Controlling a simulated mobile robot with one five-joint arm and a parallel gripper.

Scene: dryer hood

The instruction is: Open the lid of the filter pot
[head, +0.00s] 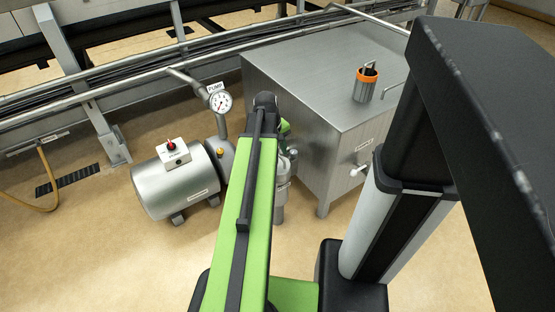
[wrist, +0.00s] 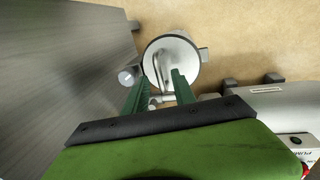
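The filter pot is a round metal pot, partly hidden behind my arm in the head view (head: 282,190). In the wrist view its round pale lid (wrist: 183,50) is seen from above, with a bent metal bar handle on it (wrist: 158,66). The lid appears to lie on the pot. My gripper (wrist: 160,73) has its two green fingers apart, one on each side of the handle in the picture. I cannot tell whether they touch it. In the head view my gripper is mostly hidden behind my green arm.
A large metal box (head: 325,70) stands close right of the pot, bearing an orange-rimmed holder (head: 365,88). A cylindrical pump (head: 175,185) with a red-button box and a gauge (head: 220,101) stands to the left. Pipes run behind. The floor in front is clear.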

